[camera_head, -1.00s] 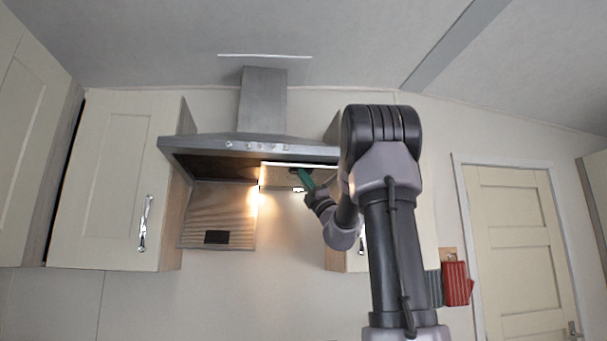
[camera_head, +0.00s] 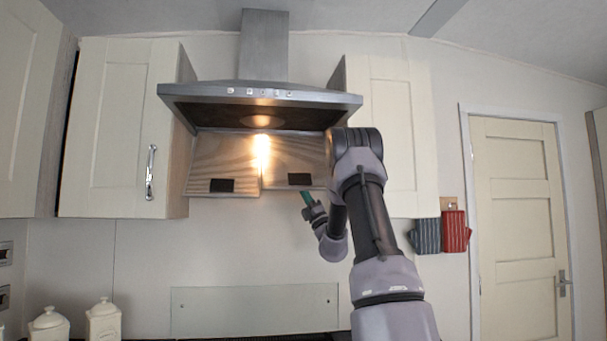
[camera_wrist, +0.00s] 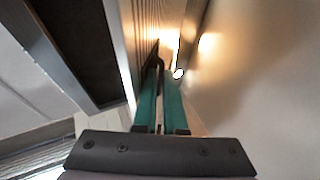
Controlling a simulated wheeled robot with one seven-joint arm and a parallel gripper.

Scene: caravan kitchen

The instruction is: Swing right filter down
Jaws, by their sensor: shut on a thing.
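The range hood (camera_head: 240,93) is on the wall with two striped filters hanging below it. The right filter (camera_head: 287,153) hangs down in the head view, with a dark patch near its lower edge. The left filter (camera_head: 218,158) hangs down beside it. My gripper (camera_head: 306,195) is at the lower edge of the right filter. In the wrist view, the green fingers of my gripper (camera_wrist: 161,85) are shut on the right filter (camera_wrist: 153,22) at its edge. The exact part between the fingertips is partly hidden.
A closed cupboard (camera_head: 115,135) is left of the hood and another cupboard (camera_head: 395,125) is right of it, partly behind my arm. Oven mitts (camera_head: 440,232) hang near the door (camera_head: 515,215). White canisters (camera_head: 103,320) stand low left. The wall below the filters is clear.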

